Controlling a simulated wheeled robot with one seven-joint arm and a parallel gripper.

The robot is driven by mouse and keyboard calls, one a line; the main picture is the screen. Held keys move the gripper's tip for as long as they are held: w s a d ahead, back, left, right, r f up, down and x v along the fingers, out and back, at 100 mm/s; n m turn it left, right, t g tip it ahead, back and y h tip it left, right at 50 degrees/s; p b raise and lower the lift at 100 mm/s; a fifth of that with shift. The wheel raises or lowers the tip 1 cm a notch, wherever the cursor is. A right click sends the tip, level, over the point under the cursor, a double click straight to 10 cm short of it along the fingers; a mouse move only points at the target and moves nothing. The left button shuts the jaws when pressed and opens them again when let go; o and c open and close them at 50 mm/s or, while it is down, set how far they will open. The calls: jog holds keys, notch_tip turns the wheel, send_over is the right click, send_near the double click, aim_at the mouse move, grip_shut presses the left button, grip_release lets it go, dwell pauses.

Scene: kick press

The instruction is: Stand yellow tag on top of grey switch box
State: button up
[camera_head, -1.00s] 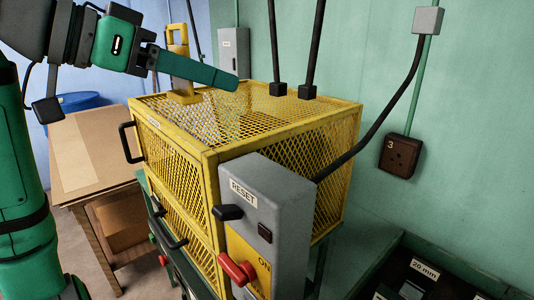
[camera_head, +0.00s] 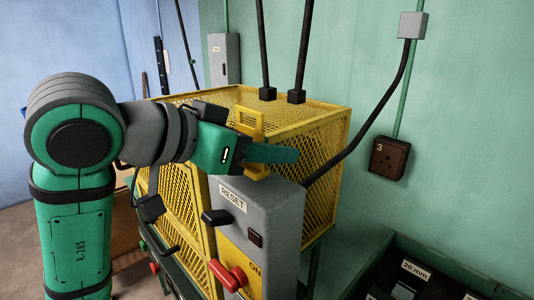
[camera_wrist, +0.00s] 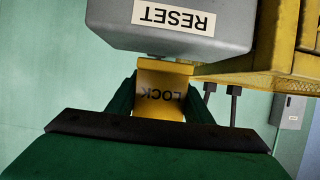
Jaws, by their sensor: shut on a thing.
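The yellow tag (camera_head: 250,121) is upright in my gripper (camera_head: 270,153), with its looped top above the fingers and its wider foot below. My gripper is shut on it. The tag is at the top of the grey switch box (camera_head: 272,208), which carries a RESET label. In the wrist view the tag (camera_wrist: 160,92) shows the word LOCK between my two fingers, close to the top edge of the switch box (camera_wrist: 185,38). I cannot tell whether its foot touches the box top. A green finger hides part of the tag in the head view.
The yellow mesh cage (camera_head: 315,125) stands right behind the box. A black lever (camera_head: 217,217) and a red knob (camera_head: 228,275) stick out of the box front. A black cable (camera_head: 378,130) runs from the box to the wall. A dark tray (camera_head: 425,272) is at lower right.

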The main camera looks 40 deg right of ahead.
jog(key=shift+f, duration=0.6)
jog(key=shift+f, duration=0.1)
jog(key=o, duration=1)
jog(key=shift+o, duration=0.2)
jog(key=shift+a+r, duration=0.2)
jog(key=shift+a, duration=0.1)
jog(key=v, duration=1.1)
jog(key=shift+a, duration=0.2)
